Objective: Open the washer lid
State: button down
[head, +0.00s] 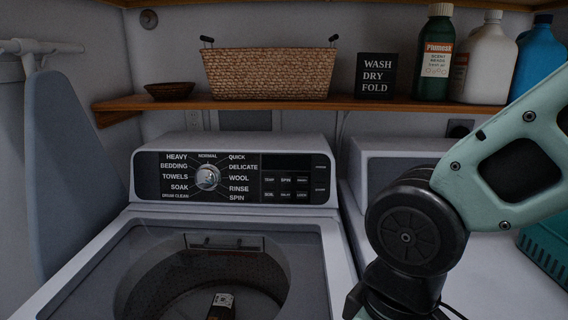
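The washer (120,235) stands at the lower left, with its dark control panel and round knob (207,177) at the back. Its lid (302,262) looks flat and shut, with a dark see-through pane; the drum (170,285) shows through it. The lid's front edge is below the picture. My arm comes in from the right and bends down at a black joint in front of the dryer; my gripper is not clearly visible. A small brown piece with a pale top (222,301) shows over the drum area; I cannot tell what it is.
The dryer (490,270) stands close on the right, partly hidden by my arm. A wooden shelf (300,104) above holds a wicker basket (268,74), a small bowl, a sign (376,76) and several bottles. An ironing board (65,160) leans at the left.

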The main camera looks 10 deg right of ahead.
aim_at(142, 265)
jog(key=k, duration=0.4)
jog(key=k+u, duration=0.1)
jog(key=u, duration=0.75)
jog(key=k+j+u, duration=0.1)
jog(key=u, duration=0.3)
jog(key=l+u, duration=0.35)
jog(key=k+l+u, duration=0.15)
jog(key=l+u, duration=0.2)
jog(key=k+l, duration=0.05)
jog(key=l, duration=0.05)
